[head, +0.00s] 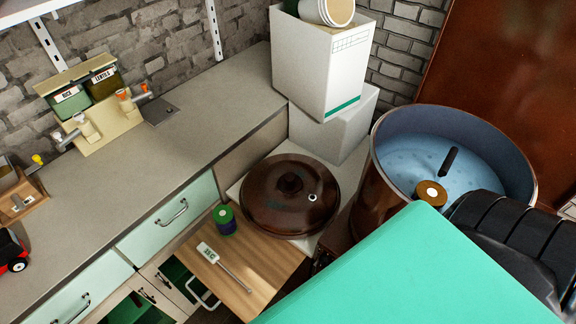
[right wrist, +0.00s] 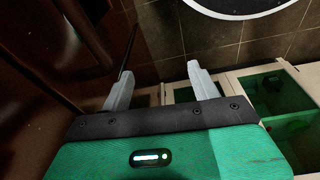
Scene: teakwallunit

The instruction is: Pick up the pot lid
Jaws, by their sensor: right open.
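The pot lid (head: 275,200) is a round, dark brown, glossy lid with a raised knob in its middle and a small pale ring near its right side. It lies flat on a pale surface between the counter and the big pot (head: 362,218). My right gripper (right wrist: 158,84) is open and empty in the right wrist view, its two pale fingers well apart with tiled floor behind them. I cannot make out its fingers in the head view, where my teal and black arm covers the lower right. My left gripper is not in view.
The big brown pot holds blue liquid right of the lid. A wooden board (head: 265,262) with a green-purple can (head: 225,219) and a thermometer-like tool (head: 224,267) lies in front of the lid. White boxes (head: 318,70) stand behind it. A grey counter (head: 200,125) runs along the left.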

